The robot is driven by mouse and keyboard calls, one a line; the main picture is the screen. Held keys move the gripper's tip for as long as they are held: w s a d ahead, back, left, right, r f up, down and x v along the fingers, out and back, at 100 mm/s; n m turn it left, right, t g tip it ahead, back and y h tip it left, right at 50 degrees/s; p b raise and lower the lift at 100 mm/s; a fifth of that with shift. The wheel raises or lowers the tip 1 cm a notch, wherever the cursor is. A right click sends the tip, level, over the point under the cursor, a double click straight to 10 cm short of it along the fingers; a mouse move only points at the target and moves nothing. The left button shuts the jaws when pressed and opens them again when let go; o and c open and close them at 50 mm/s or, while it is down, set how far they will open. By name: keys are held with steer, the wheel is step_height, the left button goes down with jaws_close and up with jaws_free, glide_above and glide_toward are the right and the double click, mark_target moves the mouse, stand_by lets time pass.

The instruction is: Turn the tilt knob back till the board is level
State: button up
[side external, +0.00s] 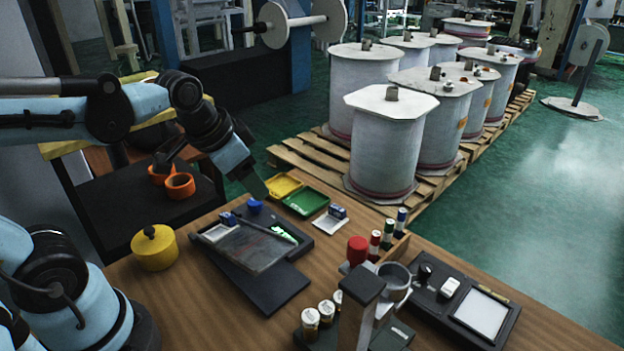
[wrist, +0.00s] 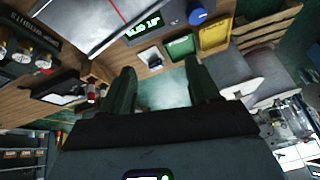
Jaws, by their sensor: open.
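The grey board (side external: 246,246) sits on a dark base (side external: 275,290) on the wooden table, and its surface looks tilted. In the wrist view part of the board (wrist: 92,22) shows at the top edge. The blue knob (side external: 254,206) is at the board's back edge; it also shows in the wrist view (wrist: 198,17). A dark panel beside the board carries a green readout (wrist: 143,25), seemingly ending in 12°. My gripper (side external: 257,187) is above and behind the knob, apart from it. In the wrist view my gripper (wrist: 162,82) has its fingers wide apart with nothing between them.
A yellow tray (side external: 282,186) and a green tray (side external: 305,202) lie just behind the knob. A yellow round pot (side external: 154,247) stands left of the board. Several small bottles, a red-topped post (side external: 357,251) and a dark stand (side external: 362,290) occupy the right and front.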

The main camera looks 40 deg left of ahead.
mark_target(255, 201)
steer(key=w+a+m+g, duration=0.5)
steer(key=w+a+m, duration=0.1)
steer(key=a+m, duration=0.15)
steer(key=shift+s+a+f, duration=0.1)
steer(key=shift+f, duration=2.8)
steer(key=shift+a+f, duration=0.1)
steer(key=shift+f, duration=2.8)
steer(key=shift+n, duration=0.25)
steer(key=c, duration=1)
